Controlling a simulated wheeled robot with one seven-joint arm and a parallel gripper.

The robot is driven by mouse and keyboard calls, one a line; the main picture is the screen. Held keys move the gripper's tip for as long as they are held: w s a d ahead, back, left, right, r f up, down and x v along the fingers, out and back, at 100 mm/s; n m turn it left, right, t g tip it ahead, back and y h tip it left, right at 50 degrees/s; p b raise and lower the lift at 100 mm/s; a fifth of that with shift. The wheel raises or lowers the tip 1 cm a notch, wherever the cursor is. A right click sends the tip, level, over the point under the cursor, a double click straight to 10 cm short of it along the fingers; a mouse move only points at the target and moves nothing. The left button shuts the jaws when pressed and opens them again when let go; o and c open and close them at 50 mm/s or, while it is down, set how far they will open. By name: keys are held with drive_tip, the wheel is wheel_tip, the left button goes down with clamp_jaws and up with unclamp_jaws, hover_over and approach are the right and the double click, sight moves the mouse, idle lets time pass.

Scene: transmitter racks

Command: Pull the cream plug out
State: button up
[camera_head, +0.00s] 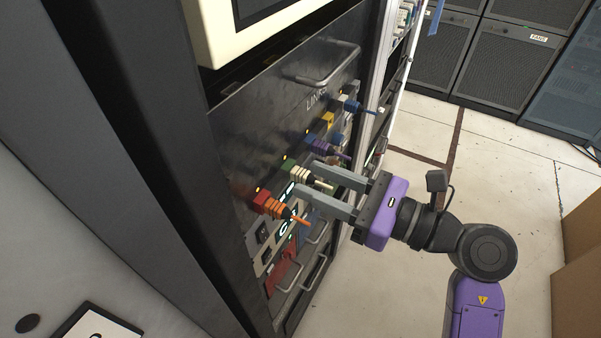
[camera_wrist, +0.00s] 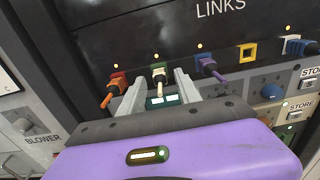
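The cream plug (camera_head: 301,174) sits in a green socket on the dark LINKS panel, with a short cream lead sticking out. It also shows in the wrist view (camera_wrist: 159,76). My gripper (camera_head: 304,180) is open, its two grey fingers reaching toward the panel on either side of the plug. In the wrist view the fingers (camera_wrist: 160,82) stand left and right of the plug, with a visible gap on each side. I cannot tell whether the fingertips touch the panel.
An orange plug (camera_head: 271,205) in a red socket is close beside one finger, and a purple plug (camera_head: 322,146) is beyond the other. Further along are an empty yellow socket (camera_wrist: 247,53) and a blue plug (camera_wrist: 296,46). Pale floor (camera_head: 500,200) lies open in front of the rack.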

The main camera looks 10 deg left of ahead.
sight(315, 182)
drive_tip(key=shift+x, duration=0.75)
idle(0.8)
clamp_jaws()
drive_tip(key=shift+d, duration=0.15)
idle(1.3)
drive_tip(key=shift+v, duration=2.9)
